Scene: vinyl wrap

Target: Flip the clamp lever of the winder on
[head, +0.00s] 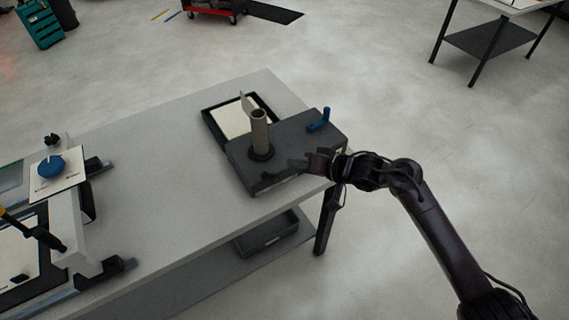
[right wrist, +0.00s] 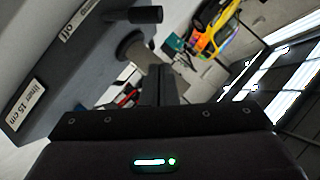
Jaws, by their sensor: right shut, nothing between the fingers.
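The winder (head: 240,178) is a dark grey box on the table, with an upright brown cardboard roll (head: 260,133) and a blue crank-like handle (head: 320,121) on its top. In the right wrist view its tilted front face (right wrist: 60,65) carries labels "off" and "liner 15 cm". A black lever (right wrist: 146,15) sticks out sideways next to the "off" label. My right gripper (head: 293,163) is at the winder's near right side. In the right wrist view its fingers (right wrist: 158,78) are shut and empty, below the lever and apart from it in the picture. My left gripper is out of view.
A black tray (head: 207,113) with pale sheets lies behind the winder. A white sheet with a blue round piece (head: 50,166) and a frame-like fixture fill the table's left end. The tabletop (head: 165,180) between is clear. A dark bin (head: 265,238) sits on the lower shelf.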

